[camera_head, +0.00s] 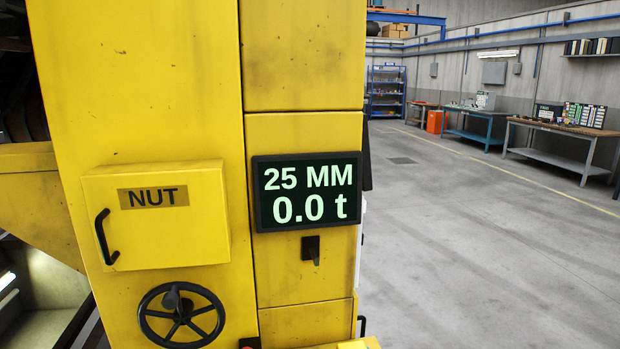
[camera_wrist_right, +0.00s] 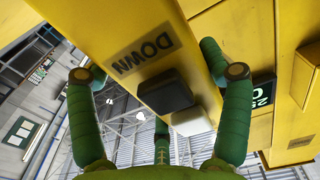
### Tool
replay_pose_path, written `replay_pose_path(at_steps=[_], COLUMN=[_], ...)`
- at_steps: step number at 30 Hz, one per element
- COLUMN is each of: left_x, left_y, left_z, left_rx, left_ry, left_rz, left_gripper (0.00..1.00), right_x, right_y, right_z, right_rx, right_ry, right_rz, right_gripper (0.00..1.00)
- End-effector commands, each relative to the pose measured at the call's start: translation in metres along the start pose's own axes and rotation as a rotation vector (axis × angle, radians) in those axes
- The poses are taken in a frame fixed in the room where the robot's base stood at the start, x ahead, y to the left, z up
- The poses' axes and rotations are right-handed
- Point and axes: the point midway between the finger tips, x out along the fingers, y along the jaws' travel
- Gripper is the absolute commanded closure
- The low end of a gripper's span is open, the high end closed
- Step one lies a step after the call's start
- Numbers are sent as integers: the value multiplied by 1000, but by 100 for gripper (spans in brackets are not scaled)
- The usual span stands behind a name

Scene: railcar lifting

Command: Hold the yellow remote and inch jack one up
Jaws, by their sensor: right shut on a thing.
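My right gripper (camera_wrist_right: 163,73) has green fingers on both sides of the yellow remote (camera_wrist_right: 95,22) in the right wrist view and is shut on it. The remote carries a dark "DOWN" label (camera_wrist_right: 143,56). Beside the label are a black button (camera_wrist_right: 165,93) and a pale button (camera_wrist_right: 191,122). Any "UP" label is not visible. In the head view, the yellow jack column (camera_head: 300,75) stands close in front. Its display (camera_head: 307,192) reads "25 MM" and "0.0 t". My left gripper is not in view.
The column carries a "NUT" box (camera_head: 160,225) with a black handle, a black handwheel (camera_head: 182,315) and a small black switch (camera_head: 311,248). The floor (camera_head: 450,240) at the right is open. Workbenches (camera_head: 560,130) and a blue shelf (camera_head: 386,95) stand far back.

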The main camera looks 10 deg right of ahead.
Motion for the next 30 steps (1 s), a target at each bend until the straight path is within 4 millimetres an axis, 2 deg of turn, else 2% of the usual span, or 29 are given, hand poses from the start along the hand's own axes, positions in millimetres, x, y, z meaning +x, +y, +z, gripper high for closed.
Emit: replay_pose_path(at_steps=[6, 7, 8, 19, 22, 26, 30], left_x=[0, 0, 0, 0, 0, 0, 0], left_y=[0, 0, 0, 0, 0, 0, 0], left_z=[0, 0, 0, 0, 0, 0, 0], left_rx=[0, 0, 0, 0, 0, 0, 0], left_ry=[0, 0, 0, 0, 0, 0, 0], left_rz=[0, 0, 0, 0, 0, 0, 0], left_gripper=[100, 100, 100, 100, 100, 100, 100], right_x=[0, 0, 0, 0, -6, -24, -54], right_y=[0, 0, 0, 0, 0, -1, 0], right_z=[0, 0, 0, 0, 1, 2, 2], right_rx=[-1, -1, -1, 0, 1, 2, 4], right_ry=[0, 0, 0, 0, -1, -3, -4], right_rz=[1, 1, 1, 0, 0, -1, 2], right_gripper=[69, 9, 0, 0, 0, 0, 0])
